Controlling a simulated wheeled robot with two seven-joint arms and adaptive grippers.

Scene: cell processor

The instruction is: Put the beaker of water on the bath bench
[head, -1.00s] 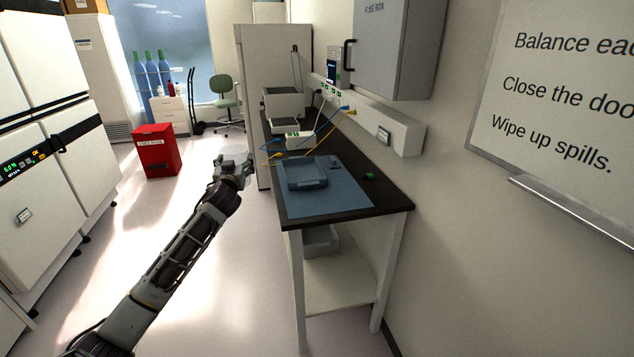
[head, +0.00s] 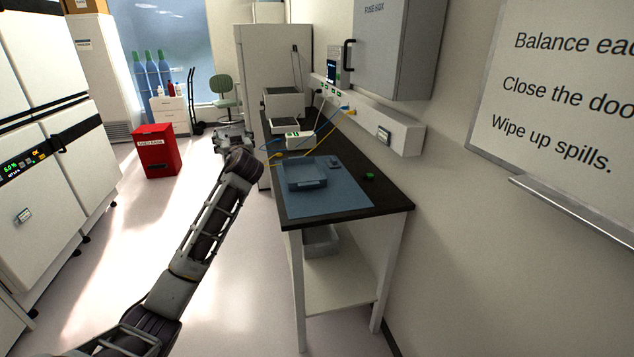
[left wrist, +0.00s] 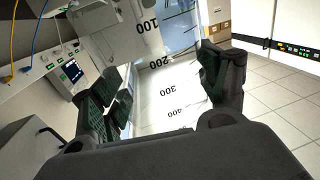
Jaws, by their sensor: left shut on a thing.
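My left gripper (head: 232,138) is raised over the floor, just left of the bench (head: 385,202), near its far half. In the left wrist view its fingers (left wrist: 160,75) are shut on a clear beaker (left wrist: 165,100) with black volume marks. The beaker looks tilted in that view, and its water cannot be made out clearly. In the head view the beaker is too hard to make out at the gripper. The bench has a dark top, with a grey bath unit (head: 284,101) at its far end. My right gripper is not in view.
A blue mat (head: 335,203) with a blue-grey tray (head: 304,184) covers the near bench top. A small green object (head: 369,176) lies to the right. A white device (head: 300,139) and cables lie farther back. A red bin (head: 156,155) stands on the floor; floor left of the bench is clear.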

